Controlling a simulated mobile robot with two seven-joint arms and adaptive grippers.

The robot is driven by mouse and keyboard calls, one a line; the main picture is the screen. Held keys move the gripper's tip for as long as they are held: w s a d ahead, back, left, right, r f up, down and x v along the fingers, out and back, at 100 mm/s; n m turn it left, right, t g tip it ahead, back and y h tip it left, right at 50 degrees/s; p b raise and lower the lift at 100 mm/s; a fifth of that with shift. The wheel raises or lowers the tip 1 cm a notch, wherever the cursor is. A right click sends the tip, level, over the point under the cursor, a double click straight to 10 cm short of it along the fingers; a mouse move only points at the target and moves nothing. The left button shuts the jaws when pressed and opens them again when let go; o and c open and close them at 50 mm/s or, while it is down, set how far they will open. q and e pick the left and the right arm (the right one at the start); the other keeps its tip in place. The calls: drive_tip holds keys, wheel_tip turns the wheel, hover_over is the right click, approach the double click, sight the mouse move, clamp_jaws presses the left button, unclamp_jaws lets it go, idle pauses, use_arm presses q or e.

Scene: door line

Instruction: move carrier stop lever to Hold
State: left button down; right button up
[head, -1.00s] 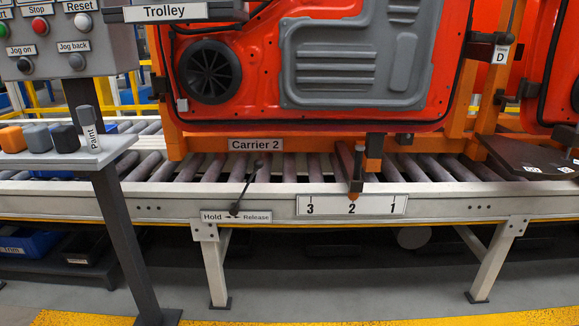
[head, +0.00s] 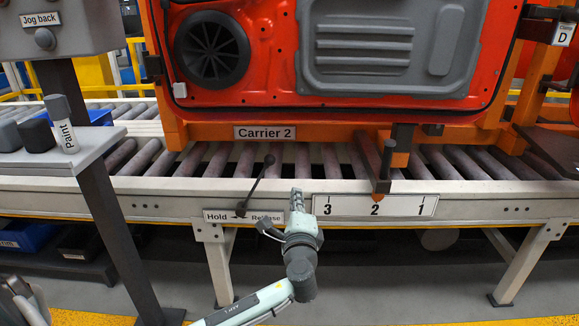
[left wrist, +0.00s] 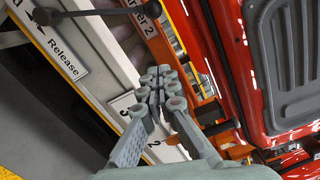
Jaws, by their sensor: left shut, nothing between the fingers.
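The carrier stop lever (head: 256,182) is a thin black rod with a round knob, on the front rail of the conveyor. It leans up and to the right from its pivot, toward the Release side of the Hold–Release label (head: 228,217). My left gripper (head: 297,194) is shut and empty, just right of the lever, in front of the rail near the number plate. In the left wrist view the shut fingers (left wrist: 160,88) point past the rail, and the lever (left wrist: 95,13) crosses the top left, apart from them. My right gripper is not in view.
Carrier 2 (head: 172,132) holds a red door panel (head: 275,91) above the rollers. An orange pointer (head: 381,186) stands at 2 on the number plate (head: 420,207). A post-mounted shelf (head: 95,158) with a paint marker (head: 63,125) stands at the left.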

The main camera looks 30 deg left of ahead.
use_arm(q)
drive_tip(key=shift+r, duration=0.1)
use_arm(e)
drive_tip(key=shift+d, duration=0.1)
use_arm(q)
drive_tip(key=w+a+r+p, duration=0.1)
drive_tip(key=w+a, duration=0.6)
drive_tip(key=a, duration=0.2)
drive_tip(key=shift+p, duration=0.3)
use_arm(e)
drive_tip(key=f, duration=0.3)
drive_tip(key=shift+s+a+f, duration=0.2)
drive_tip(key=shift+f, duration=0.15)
use_arm(q)
drive_tip(key=shift+a+r, duration=0.1)
drive_tip(key=shift+a, duration=0.1)
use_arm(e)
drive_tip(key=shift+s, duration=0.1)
